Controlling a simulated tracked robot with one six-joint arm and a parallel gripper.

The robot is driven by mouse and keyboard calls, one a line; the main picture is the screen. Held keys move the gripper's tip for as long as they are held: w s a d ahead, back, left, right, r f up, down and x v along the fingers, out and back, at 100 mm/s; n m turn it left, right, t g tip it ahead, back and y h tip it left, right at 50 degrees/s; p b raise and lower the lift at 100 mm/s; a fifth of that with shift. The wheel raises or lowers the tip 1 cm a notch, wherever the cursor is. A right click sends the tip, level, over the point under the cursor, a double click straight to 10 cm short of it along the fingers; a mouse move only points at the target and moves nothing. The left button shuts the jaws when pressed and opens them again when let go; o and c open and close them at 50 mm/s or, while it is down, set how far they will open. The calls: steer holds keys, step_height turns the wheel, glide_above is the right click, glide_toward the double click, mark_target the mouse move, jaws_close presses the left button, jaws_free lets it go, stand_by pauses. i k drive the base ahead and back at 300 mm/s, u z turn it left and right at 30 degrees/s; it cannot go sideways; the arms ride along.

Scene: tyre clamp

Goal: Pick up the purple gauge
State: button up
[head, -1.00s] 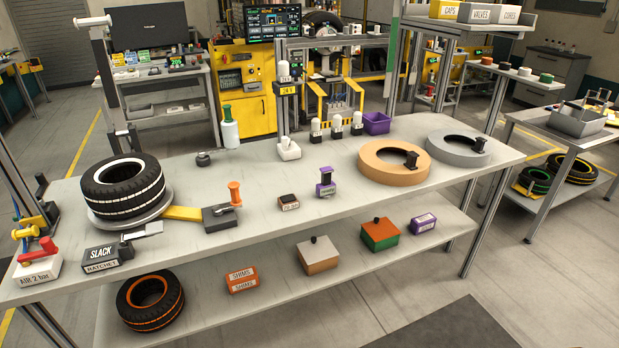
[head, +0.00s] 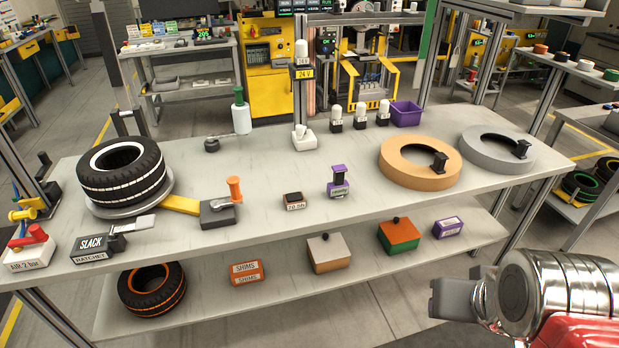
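The purple gauge (head: 339,183) stands upright on the grey bench top, right of the middle. It has a purple base with a pale label and a dark upper part with a purple top. My gripper (head: 442,298) shows at the lower right, in front of the bench, at the end of my silver and red arm. It is well apart from the gauge, to its lower right in the picture. Its fingers appear as a grey block, and whether there is a gap between them is unclear.
A small dark-topped block (head: 294,200) stands left of the gauge. An orange-handled clamp (head: 220,212) and a tyre (head: 122,178) are farther left. A tan ring (head: 420,175) lies to the right. White-capped items (head: 360,116) and a purple bin (head: 406,113) stand behind. The lower shelf holds boxes (head: 398,236).

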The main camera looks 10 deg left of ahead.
mark_target(339, 187)
steer(key=u, duration=0.4)
steer(key=i, duration=0.6)
steer(key=u, duration=0.7)
steer(key=i, duration=0.75)
steer(key=u, duration=0.35)
